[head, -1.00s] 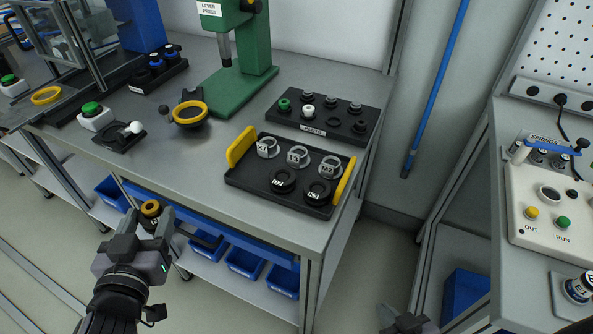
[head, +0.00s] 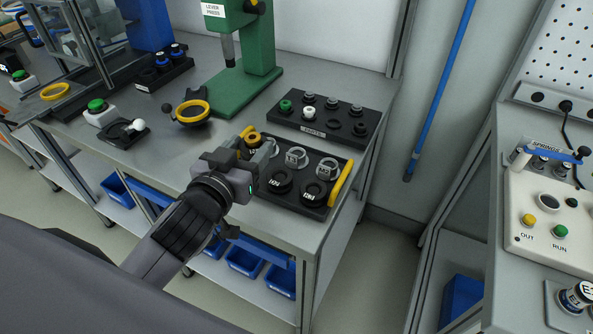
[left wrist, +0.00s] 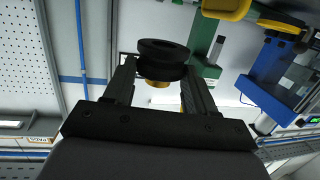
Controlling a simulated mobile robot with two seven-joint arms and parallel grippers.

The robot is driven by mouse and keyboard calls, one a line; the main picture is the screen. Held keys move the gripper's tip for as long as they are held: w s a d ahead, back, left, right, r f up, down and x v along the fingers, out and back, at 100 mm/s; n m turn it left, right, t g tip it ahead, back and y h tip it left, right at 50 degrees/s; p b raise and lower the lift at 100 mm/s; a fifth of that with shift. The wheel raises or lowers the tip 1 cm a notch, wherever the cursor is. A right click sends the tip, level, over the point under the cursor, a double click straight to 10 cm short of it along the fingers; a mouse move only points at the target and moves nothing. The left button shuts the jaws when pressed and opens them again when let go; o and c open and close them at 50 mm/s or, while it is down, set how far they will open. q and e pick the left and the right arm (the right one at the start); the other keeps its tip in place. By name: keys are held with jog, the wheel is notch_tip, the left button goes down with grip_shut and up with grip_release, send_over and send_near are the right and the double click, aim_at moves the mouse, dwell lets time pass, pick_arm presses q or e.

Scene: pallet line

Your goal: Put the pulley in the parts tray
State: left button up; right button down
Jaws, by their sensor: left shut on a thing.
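My left gripper (head: 254,144) is shut on the pulley (head: 253,137), a small dark part with a brass-yellow hub. In the left wrist view the pulley (left wrist: 163,54) sits between the fingertips, its black flanges beyond the brass hub. My right gripper is not in view.
A black rack (head: 277,122) of small knobs stands just behind the tray. The green lever press (head: 262,62) is behind left. A yellow-rimmed bowl-like part (head: 192,112) and a green button box (head: 101,113) stand to the left. Blue bins (head: 246,262) are below.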

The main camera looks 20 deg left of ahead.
pick_arm(q)
jog(key=w+a+r+y, duration=0.1)
jog(key=w+a+r, duration=0.1)
jog(key=r, duration=0.3)
jog(key=w+a+r, duration=0.2)
jog(key=r, duration=0.3)
jog(key=f+b, duration=0.1)
jog(key=f, duration=0.9)
jog(key=f+b, duration=0.1)
jog(key=f, duration=0.4)
jog(key=shift+s+f+b, duration=0.15)
jog(key=shift+s+b, duration=0.1)
jog(key=shift+b, duration=0.1)
jog(key=shift+f+b, duration=0.5)
jog(key=shift+f, duration=1.65)
jog(key=shift+f, duration=0.2)
jog(key=o, duration=0.9)
jog(key=shift+c, duration=0.2)
